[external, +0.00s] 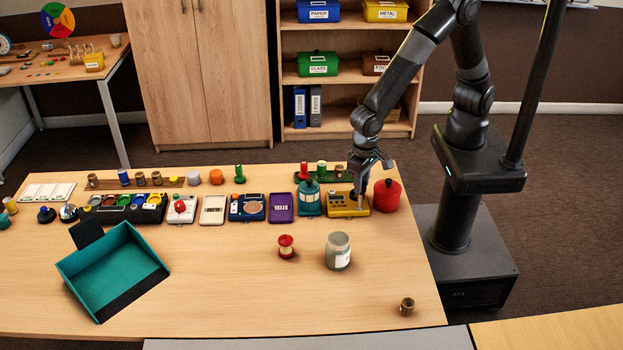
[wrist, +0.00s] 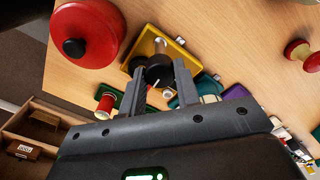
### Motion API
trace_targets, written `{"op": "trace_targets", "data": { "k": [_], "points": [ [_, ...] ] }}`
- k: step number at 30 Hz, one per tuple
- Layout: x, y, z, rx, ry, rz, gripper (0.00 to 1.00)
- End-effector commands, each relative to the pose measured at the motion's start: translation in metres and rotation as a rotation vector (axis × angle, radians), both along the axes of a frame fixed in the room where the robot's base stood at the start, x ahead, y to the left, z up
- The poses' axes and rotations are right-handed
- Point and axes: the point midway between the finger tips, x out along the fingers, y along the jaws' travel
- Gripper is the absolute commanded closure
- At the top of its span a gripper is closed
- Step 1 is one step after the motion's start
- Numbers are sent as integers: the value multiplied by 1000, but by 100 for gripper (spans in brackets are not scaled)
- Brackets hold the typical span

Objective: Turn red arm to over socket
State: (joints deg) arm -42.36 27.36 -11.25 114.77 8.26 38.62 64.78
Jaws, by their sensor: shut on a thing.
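A yellow device (external: 337,207) stands at the right of the back row on the table. It also shows in the wrist view (wrist: 186,56), with a pale upright post (wrist: 160,44) on it. My gripper (external: 359,204) is down at this device. In the wrist view its fingertips (wrist: 159,76) are closed around a black round knob (wrist: 158,68). A dark round ring (wrist: 136,63) shows just left of the knob; I cannot tell if it is the socket. The fingers hide part of the device, and I cannot make out a red arm on it.
A red lidded pot (external: 387,196) stands close right of the yellow device. A teal device (external: 310,203) is close on its left. A red spool (external: 286,247) and a glass jar (external: 338,252) stand in front. A teal tray (external: 110,272) is at front left.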

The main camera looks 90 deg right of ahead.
Motion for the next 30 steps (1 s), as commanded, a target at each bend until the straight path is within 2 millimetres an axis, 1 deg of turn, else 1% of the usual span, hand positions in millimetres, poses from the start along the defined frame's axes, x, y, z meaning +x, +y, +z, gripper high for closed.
{"op": "trace_targets", "data": {
  "k": [4, 5, 12, 13, 20, 23, 26, 30],
  "points": [
    [0, 1, 0, 2, -1, 2, 93],
    [0, 1, 0, 2, -1, 2, 70],
    [0, 0, 0, 1, -1, 2, 50],
    [0, 0, 0, 1, -1, 2, 49],
    [0, 0, 1, 1, -1, 2, 49],
    [1, 1, 8, 2, -3, 2, 49],
    [1, 1, 23, 3, -4, 2, 49],
    [1, 1, 52, 4, -5, 2, 49]
  ]
}}
